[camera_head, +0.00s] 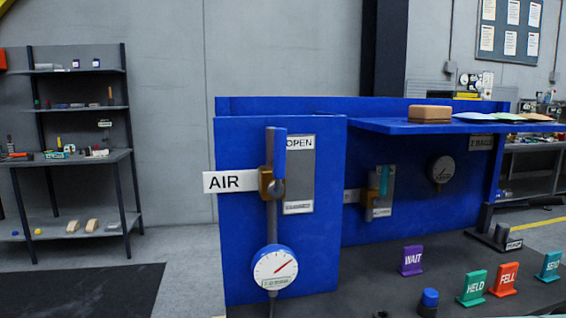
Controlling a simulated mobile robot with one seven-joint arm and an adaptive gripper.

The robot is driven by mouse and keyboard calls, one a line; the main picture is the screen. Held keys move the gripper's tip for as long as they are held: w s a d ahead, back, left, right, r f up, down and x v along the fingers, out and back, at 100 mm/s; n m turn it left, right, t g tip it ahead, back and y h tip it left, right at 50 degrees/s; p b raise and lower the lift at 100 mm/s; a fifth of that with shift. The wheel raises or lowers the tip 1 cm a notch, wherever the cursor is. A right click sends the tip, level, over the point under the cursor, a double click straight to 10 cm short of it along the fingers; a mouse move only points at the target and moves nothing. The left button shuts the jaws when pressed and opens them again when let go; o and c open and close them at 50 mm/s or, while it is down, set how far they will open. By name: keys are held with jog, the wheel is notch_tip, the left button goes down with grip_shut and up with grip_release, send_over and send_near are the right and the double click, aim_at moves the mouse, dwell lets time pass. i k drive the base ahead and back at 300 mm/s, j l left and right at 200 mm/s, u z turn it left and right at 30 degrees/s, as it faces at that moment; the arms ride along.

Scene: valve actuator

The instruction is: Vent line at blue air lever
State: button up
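The blue air lever (280,158) stands upright on a vertical grey pipe (271,222), at a brass valve body (266,183). A white AIR sign (230,181) is to its left. To its right a grey plate (299,182) has an OPEN label (300,143) at the top and a smaller label at the bottom, too small to read surely. The lever points up, level with OPEN. Below, a white round gauge (275,267) with a blue rim has its red needle pointing up and right. My gripper is not in view.
A teal lever (384,181) and a dark gauge (441,170) sit in a recess to the right, under a blue shelf (385,126) holding a brown block (430,114). WAIT (411,261), HELD (473,288), FELL (505,279) and SEND (548,266) tags and a blue knob (429,299) stand on the dark bench.

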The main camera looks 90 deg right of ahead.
aim_at(275, 189)
jog(key=z, duration=2.35)
jog(key=k+j+z, duration=0.1)
jog(key=k+j, duration=0.3)
jog(key=j, duration=0.15)
jog(key=k+j, duration=0.4)
jog(key=j, duration=0.15)
jog(key=i+j, duration=0.2)
jog(key=i, duration=0.3)
jog(key=z, duration=0.05)
